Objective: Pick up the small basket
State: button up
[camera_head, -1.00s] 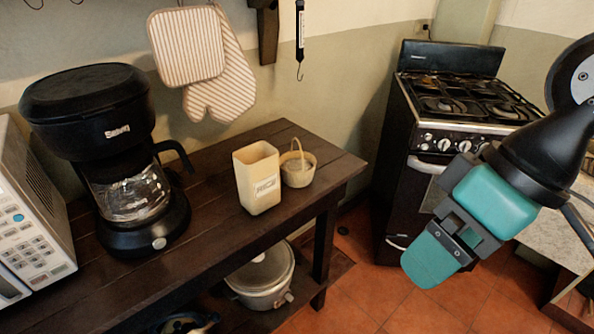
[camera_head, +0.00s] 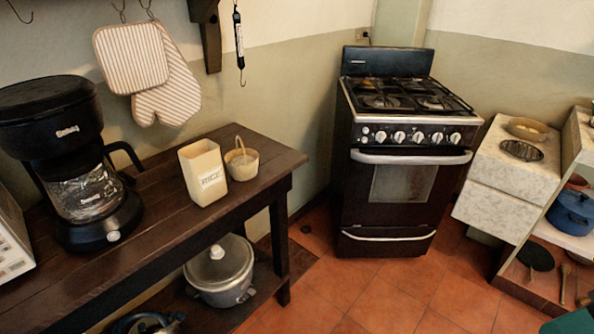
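The small basket (camera_head: 243,167) is a light woven bowl with a tall thin arched handle. It stands upright on the dark wooden table, near its right end. A cream RICE canister (camera_head: 202,173) stands just left of it, very near. Of my gripper, only a teal sliver (camera_head: 570,322) shows at the bottom right corner, far from the basket. Its fingers cannot be made out, so open or shut is hidden.
A pot (camera_head: 219,270) sits on the lower shelf. A stove (camera_head: 408,150) and marble-topped counter (camera_head: 484,160) stand right. The floor between is clear.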

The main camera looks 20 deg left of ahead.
aim_at(243, 163)
jog(key=z, duration=0.55)
jog(key=i, duration=1.7)
jog(key=u, duration=0.9)
jog(key=i, duration=0.65)
jog(key=u, duration=1.1)
jog(key=i, duration=0.4)
jog(key=u, duration=0.5)
